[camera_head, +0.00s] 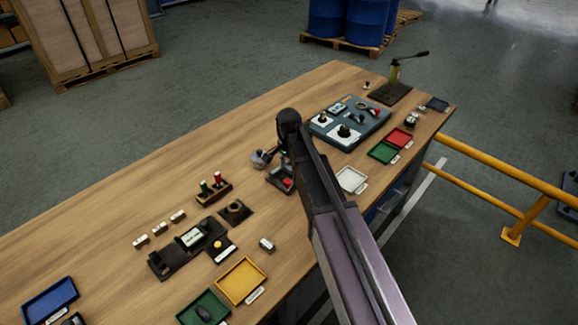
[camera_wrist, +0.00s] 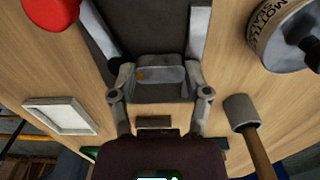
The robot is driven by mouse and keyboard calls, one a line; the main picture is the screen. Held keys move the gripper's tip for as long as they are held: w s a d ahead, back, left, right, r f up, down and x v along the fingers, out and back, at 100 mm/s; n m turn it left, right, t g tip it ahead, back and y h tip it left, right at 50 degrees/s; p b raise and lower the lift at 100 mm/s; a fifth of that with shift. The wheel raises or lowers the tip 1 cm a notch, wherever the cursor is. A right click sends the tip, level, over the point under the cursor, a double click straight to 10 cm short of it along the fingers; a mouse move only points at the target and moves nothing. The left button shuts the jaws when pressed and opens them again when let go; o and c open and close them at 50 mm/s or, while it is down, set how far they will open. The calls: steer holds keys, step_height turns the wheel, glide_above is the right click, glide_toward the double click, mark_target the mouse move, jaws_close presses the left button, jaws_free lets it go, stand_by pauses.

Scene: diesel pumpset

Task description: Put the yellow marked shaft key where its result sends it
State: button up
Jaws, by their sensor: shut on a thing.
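The shaft key (camera_wrist: 165,76) is a small silvery bar with a yellow mark near its left end in the wrist view. My gripper (camera_wrist: 160,80) is shut on it, one finger at each end. Directly beyond the key is a dark grey fixture (camera_wrist: 150,30); I cannot tell whether the key touches it. In the head view, the fixture (camera_head: 278,178) stands mid-bench with a red knob (camera_head: 288,183), and my arm hides the key and most of my gripper. A yellow tray (camera_head: 241,281), green tray (camera_head: 203,309) and blue tray (camera_head: 50,299) lie at the near left.
A white tray (camera_head: 351,180), second green tray (camera_head: 382,152) and red tray (camera_head: 399,137) lie to the right. The bench's far left is clear.

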steer(key=shift+f, duration=0.1)
steer(key=o, duration=1.3)
steer(key=shift+r+p, duration=3.45)
steer(key=shift+r, duration=0.1)
steer(key=s+d+n, duration=0.3)
steer(key=s+d, duration=0.2)
steer(key=s, duration=0.1)
steer(key=s+d+n, duration=0.3)
steer(key=s+d, duration=0.2)
steer(key=s, duration=0.2)
steer(key=s+d+n, duration=0.3)
steer(key=s+d, duration=0.2)
steer(key=s, duration=0.1)
steer(key=shift+s+d, duration=0.1)
steer(key=shift+s, duration=0.3)
